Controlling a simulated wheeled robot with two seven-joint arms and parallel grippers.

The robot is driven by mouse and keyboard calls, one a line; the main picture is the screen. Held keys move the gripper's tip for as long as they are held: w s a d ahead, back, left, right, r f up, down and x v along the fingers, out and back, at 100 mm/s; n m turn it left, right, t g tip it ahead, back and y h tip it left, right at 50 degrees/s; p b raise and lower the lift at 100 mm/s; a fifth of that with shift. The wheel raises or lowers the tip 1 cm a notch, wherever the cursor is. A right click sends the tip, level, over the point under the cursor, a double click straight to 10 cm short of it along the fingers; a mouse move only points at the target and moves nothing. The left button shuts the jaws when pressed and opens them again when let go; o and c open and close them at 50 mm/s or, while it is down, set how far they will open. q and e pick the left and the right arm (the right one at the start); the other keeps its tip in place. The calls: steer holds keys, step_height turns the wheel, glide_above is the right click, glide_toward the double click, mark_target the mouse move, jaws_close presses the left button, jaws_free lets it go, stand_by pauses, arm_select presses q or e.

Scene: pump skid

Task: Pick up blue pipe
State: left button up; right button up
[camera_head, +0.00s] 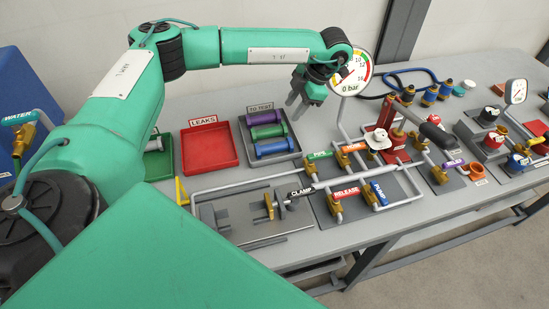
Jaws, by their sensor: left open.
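The blue pipe (274,149) lies in the dark "TO TEST" tray (246,143), nearest the front. It is a short cylinder with pale flanged ends. A purple pipe (268,132) and a green pipe (264,118) lie behind it in the same tray. My right gripper is not in view.
A red "LEAKS" tray (209,162) sits left of the "TO TEST" tray. A pressure gauge (351,73) on a thin stem stands just right of the gripper. The clamp (271,207) and valves with coloured handles fill the bench in front and to the right.

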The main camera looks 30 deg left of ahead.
arm_select(q)
step_height(320, 180, down, 4)
steer(key=r+b, duration=0.1)
steer(key=b, duration=0.1)
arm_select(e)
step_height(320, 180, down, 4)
arm_select(q)
steer(key=p, duration=0.2)
glide_toward(276, 144)
steer(key=x, duration=0.5)
steer(key=shift+s+a, duration=0.15)
steer(key=shift+s, duration=0.05)
steer(key=shift+f, duration=0.3)
steer(key=p+x, duration=0.1)
steer(key=x, duration=0.2)
steer(key=shift+s+f+p, duration=0.1)
steer(key=shift+f+p, duration=0.2)
steer(key=shift+p, duration=0.05)
steer(key=shift+a+f, duration=0.2)
steer(key=shift+f, duration=0.3)
jaws_close()
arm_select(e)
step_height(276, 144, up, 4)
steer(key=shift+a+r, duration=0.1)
